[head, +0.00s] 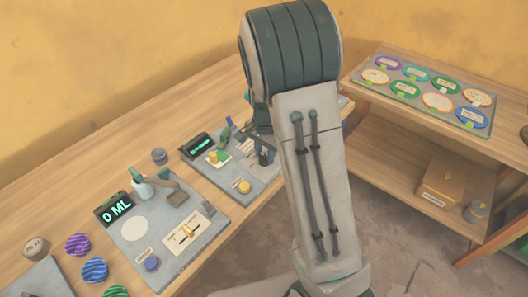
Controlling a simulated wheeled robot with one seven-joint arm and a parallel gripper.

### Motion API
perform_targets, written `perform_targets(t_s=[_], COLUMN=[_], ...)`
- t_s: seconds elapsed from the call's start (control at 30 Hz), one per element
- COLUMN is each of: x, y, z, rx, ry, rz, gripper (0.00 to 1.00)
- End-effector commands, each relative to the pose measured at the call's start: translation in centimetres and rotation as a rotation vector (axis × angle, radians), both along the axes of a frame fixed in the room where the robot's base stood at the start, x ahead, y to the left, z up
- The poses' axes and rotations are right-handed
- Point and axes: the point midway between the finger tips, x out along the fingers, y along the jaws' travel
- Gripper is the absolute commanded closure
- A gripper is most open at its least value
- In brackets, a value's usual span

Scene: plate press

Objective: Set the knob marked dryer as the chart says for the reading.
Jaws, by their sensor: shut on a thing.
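My gripper (263,158) is low over the right-hand grey panel (259,186), partly behind my own arm. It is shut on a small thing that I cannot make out. That panel bears a dark display (199,144) with green text too small to read, a green part (223,136), a yellow piece (212,157) and a round yellow knob (244,187). No label that I can read says dryer, and I cannot pick out a chart. The left-hand grey panel (165,262) has a display (116,210) reading "0 ML", a slider plate (188,233) and a dark blue knob (151,264).
Striped balls (94,270) and a round tan piece (36,247) lie left on the wooden table (60,190). Right, a shelf holds a tray (428,101) of coloured discs; a box (440,187) sits below.

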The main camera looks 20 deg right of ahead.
Motion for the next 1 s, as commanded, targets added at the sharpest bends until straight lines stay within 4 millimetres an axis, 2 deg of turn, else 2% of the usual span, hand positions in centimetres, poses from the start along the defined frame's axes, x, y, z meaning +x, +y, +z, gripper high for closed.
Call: perform_targets(t_s=[0.37, 0.4, 0.43, 0.47, 0.77, 0.87, 1.0], x=[0.0, 0.0, 0.0, 0.0, 0.0, 0.0, 0.1], y=[-0.1, -0.1, -0.1, -0.1, 0.0, 0.0, 0.0], z=[0.0, 0.0, 0.0, 0.0, 0.2, 1.0, 3.5], rx=[-0.001, -0.001, -0.001, -0.001, -0.001, 0.0, 0.001], ry=[0.002, 0.002, 0.002, 0.002, -0.001, -0.002, -0.004], rz=[-0.003, -0.003, -0.003, -0.003, -0.001, -0.001, 0.0], gripper=[0.9, 0.56, 0.48, 0.45, 0.45, 0.45, 0.45])
